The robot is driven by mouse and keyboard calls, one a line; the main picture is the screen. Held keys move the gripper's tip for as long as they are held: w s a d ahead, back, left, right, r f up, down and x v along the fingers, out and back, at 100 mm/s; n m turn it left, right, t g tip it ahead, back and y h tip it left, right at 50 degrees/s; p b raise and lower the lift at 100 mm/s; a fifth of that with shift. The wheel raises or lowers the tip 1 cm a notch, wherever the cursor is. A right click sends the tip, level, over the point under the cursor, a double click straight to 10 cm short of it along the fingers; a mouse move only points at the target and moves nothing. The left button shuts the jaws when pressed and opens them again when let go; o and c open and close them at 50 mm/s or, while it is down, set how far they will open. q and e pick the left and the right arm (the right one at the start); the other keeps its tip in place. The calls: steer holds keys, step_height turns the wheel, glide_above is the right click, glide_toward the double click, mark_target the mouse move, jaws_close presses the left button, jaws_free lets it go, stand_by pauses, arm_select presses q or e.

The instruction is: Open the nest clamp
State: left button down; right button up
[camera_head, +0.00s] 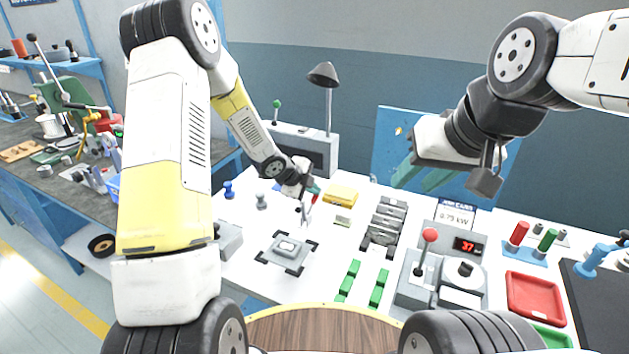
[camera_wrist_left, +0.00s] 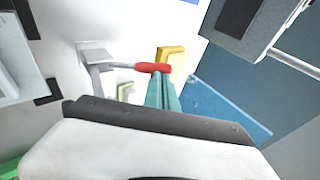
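The nest clamp shows in the left wrist view as a grey metal bracket (camera_wrist_left: 97,58) with an arm ending in a red handle (camera_wrist_left: 150,67), which lies roughly level across that picture. In the head view its red handle (camera_head: 315,196) is small, beside my left fingertips. My left gripper (camera_wrist_left: 160,78) has its teal fingers close together, their tips at the red handle; I see no handle clearly pinched between them. The grey nest block (camera_head: 288,249) sits between black corner marks in front of the clamp. My right gripper (camera_head: 420,178) is raised at the right, fingers apart and empty.
A yellow block (camera_head: 340,194) lies behind the clamp. Grey slotted blocks (camera_head: 385,222), green bars (camera_head: 378,288) and a control box with a red-knobbed lever (camera_head: 429,235) stand to the right. A red tray (camera_head: 534,298) is further right. White table is clear around the nest.

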arm_select(q)
steer(key=shift+w+d+f, duration=0.2)
steer(key=shift+w+f, duration=0.15)
steer(key=s+a+r+n+y, duration=0.2)
steer(key=s+a+r+n, duration=0.2)
steer(key=r, duration=0.3)
steer(key=s+a+r+n+t+y, duration=0.1)
steer(key=s+a+r+n, duration=0.3)
steer(key=r, duration=0.3)
steer(key=s+a+r+n+y, duration=0.25)
steer(key=s+a+r, duration=0.2)
steer(key=r, duration=0.25)
steer(key=s+d+r+n+h, duration=0.1)
steer(key=s+r+n, duration=0.2)
steer(key=s+n, duration=0.3)
steer(key=s+r+n+g+h, duration=0.1)
steer(key=s+r+n, duration=0.2)
steer(key=s, duration=1.2)
steer(key=n, duration=0.3)
steer(key=shift+s+d+r, duration=0.2)
steer(key=shift+s+d, duration=0.15)
